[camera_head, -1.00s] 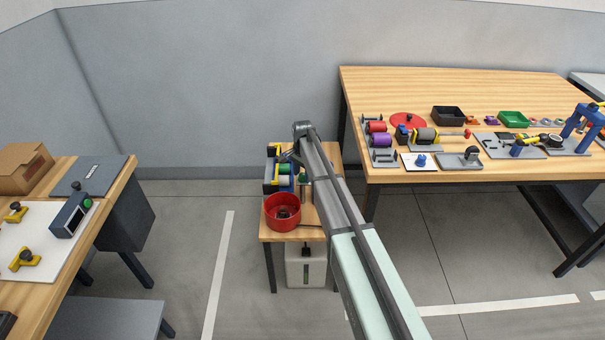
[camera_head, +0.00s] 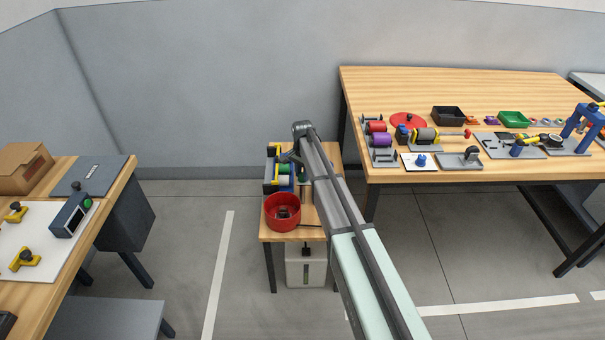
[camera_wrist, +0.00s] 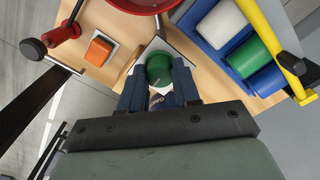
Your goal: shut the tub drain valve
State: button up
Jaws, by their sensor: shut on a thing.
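The red tub (camera_head: 272,220) sits at the front of the small wooden stand, with a dark shape inside. In the wrist view its rim (camera_wrist: 145,5) is cut by the top edge. A red fitting (camera_wrist: 62,33) with a black-knobbed lever (camera_wrist: 34,48) lies left of it; it looks like the drain valve, but whether it is open I cannot tell. My gripper (camera_wrist: 159,83) is shut on a green-topped knob (camera_wrist: 158,66) standing on a pale square plate. It is apart from the red fitting. My arm hides part of the stand in the head view.
An orange block (camera_wrist: 99,50) on a white plate is left of my gripper. A blue rack (camera_wrist: 222,45) with green and white rollers and a yellow bar stands close right. A pale tank (camera_head: 306,273) is under the stand. A big workbench (camera_head: 450,88) is to the right.

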aim_at(302, 175)
jog(key=n, duration=0.8)
jog(key=shift+n, duration=0.4)
jog(key=n, duration=0.4)
jog(key=shift+n, duration=2.1)
jog(key=o, duration=1.1)
jog(key=shift+c, duration=0.2)
jog(key=shift+r, duration=0.1)
notch_tip(302, 175, up, 14)
jog(key=shift+f, duration=0.2)
